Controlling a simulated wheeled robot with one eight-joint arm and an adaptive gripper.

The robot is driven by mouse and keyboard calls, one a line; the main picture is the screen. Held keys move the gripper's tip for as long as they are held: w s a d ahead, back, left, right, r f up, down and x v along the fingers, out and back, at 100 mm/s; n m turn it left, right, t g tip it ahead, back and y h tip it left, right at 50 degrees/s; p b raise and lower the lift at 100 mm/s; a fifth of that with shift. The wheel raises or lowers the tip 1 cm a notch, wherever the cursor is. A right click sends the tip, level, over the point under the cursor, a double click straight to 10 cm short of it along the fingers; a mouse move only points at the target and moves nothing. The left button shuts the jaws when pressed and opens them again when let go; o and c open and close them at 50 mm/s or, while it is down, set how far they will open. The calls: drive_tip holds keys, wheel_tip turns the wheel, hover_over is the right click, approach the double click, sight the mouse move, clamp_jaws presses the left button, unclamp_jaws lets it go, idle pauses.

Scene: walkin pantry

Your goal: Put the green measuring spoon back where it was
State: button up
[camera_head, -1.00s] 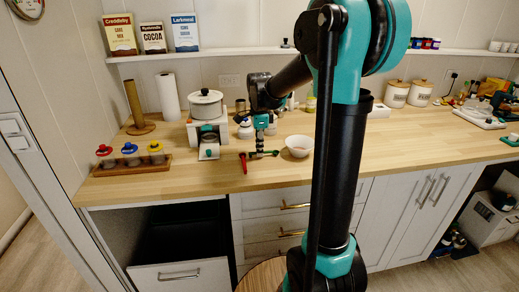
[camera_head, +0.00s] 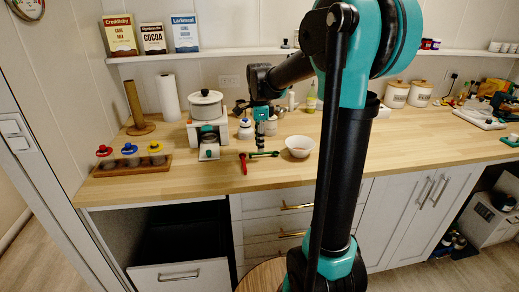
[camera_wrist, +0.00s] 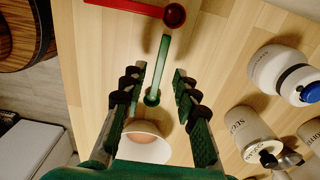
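The green measuring spoon (camera_head: 268,153) lies on the wooden counter. In the wrist view its bowl (camera_wrist: 152,99) is between my gripper's fingers, and its handle runs up between the fingertips. A red measuring spoon (camera_head: 243,163) lies at its left; in the wrist view the red spoon (camera_wrist: 122,7) has its bowl by the green handle's end. My gripper (camera_head: 260,149) is over the green spoon, and in the wrist view my gripper (camera_wrist: 159,69) is open, with visible space between each finger and the spoon. I cannot tell its exact height above the counter.
A white bowl (camera_head: 300,147) is just right of the gripper. A scale with a pot (camera_head: 206,104) stands at the left. A wooden tray (camera_head: 105,171) with red, yellow and blue knobbed items is further left. White jars (camera_wrist: 283,72) stand behind. The front counter is clear.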

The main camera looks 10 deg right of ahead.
wheel_tip(320, 180, up, 9)
idle(0.3)
